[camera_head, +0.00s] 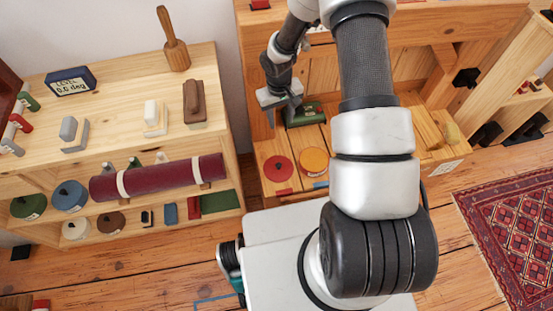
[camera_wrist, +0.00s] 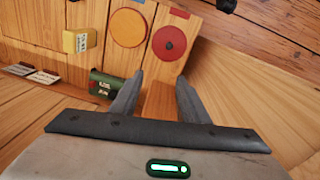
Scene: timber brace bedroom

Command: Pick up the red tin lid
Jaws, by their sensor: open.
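The red tin lid (camera_head: 278,169) is a flat red disc with a small dark centre, lying on the wooden bench surface left of an orange disc. In the wrist view the red lid (camera_wrist: 169,43) shows beyond my fingertips, slightly right of the middle. My gripper (camera_head: 284,117) is open and empty, above the bench and behind the lid in the head view. In the wrist view the two fingers of my gripper (camera_wrist: 160,82) are spread apart, with bare wood between them. The lid is apart from the fingers and fully visible.
An orange disc (camera_head: 314,160) lies beside the lid. A green box-like object (camera_head: 306,114) sits close to my gripper. A yellow block (camera_wrist: 80,40) is at upper left in the wrist view. A wooden shelf (camera_head: 225,150) stands to the left. A patterned rug (camera_head: 515,225) lies at right.

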